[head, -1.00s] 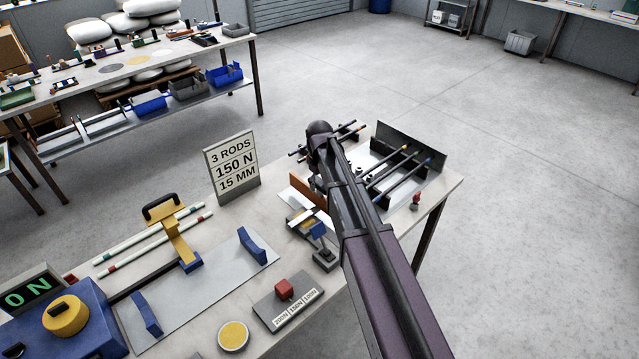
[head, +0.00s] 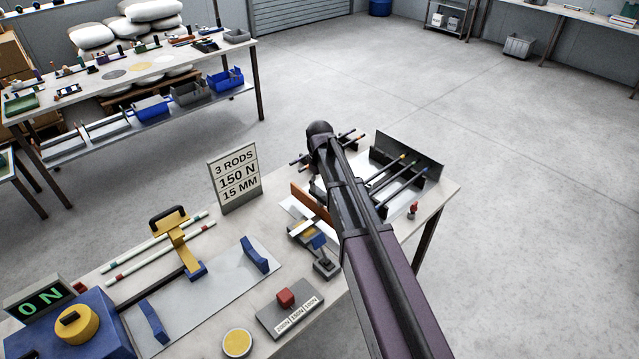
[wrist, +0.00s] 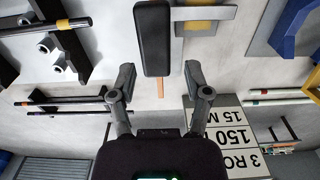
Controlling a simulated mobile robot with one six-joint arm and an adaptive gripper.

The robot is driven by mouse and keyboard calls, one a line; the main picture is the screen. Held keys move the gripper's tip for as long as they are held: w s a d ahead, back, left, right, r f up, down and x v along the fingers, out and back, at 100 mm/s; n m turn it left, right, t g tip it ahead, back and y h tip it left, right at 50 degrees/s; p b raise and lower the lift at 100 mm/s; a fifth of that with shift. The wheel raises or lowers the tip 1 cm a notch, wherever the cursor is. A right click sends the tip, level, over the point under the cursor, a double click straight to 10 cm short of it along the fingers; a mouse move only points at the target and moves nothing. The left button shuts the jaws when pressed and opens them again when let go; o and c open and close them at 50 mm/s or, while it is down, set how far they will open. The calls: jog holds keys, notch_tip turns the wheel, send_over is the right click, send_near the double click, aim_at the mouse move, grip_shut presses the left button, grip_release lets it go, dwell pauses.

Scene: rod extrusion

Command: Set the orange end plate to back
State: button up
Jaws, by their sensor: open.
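My gripper (wrist: 158,82) is open, with one finger on each side of the strip and a gap to both. I cannot tell the height between fingertips and plate. My arm hides the gripper in the head view.
A sign (head: 234,176) reading 3 RODS, 150 N, 15 MM stands left of the plate. A rod rack (head: 410,160) is to the right. A yellow clamp (head: 177,243), a blue unit with a yellow knob (head: 75,326) and a red button box (head: 287,299) share the bench.

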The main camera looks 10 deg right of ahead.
notch_tip(320, 180, up, 8)
jog(key=p, duration=0.8)
jog(key=shift+r, duration=0.15)
dwell(0.4)
dwell(0.7)
jog(key=s+d+f+m+b, duration=0.2)
jog(key=s+d+m, duration=0.1)
jog(key=s, duration=0.8)
jog(key=s+d+f+m+b, duration=0.3)
jog(key=s+d+m, duration=0.1)
jog(key=s, duration=0.8)
jog(key=shift+d, duration=0.6)
